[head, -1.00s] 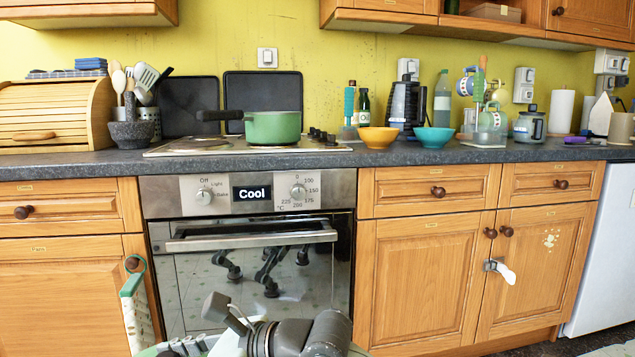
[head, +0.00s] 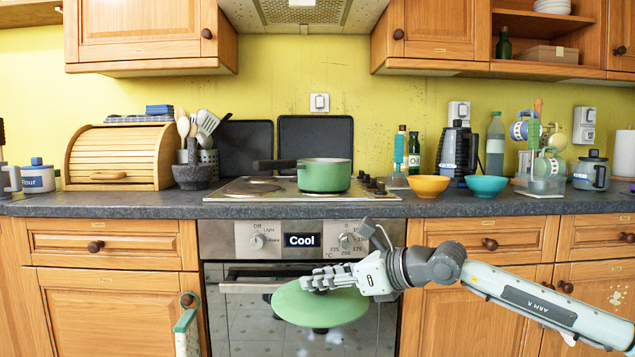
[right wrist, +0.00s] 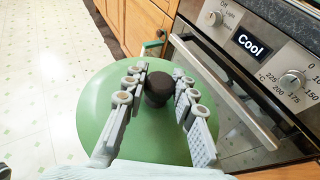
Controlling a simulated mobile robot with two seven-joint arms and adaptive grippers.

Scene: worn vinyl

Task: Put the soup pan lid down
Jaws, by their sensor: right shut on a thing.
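The soup pan lid (head: 325,310) is a flat green disc with a dark knob. My right gripper (head: 330,277) is shut on its knob and holds it in the air in front of the oven, below counter height. In the right wrist view the lid (right wrist: 100,95) lies beneath the fingers, with the dark knob (right wrist: 157,88) between the fingertips (right wrist: 158,80). The green soup pan (head: 325,177) stands uncovered on the hob, its dark handle pointing left. My left gripper is not in view.
The dark worktop (head: 400,208) runs across the view. The hob (head: 250,188) has bare plates left of the pan. An orange bowl (head: 428,187) and a blue bowl (head: 487,188) stand to the right, a wooden bread bin (head: 118,157) to the left. The oven handle (head: 245,287) is close to the lid.

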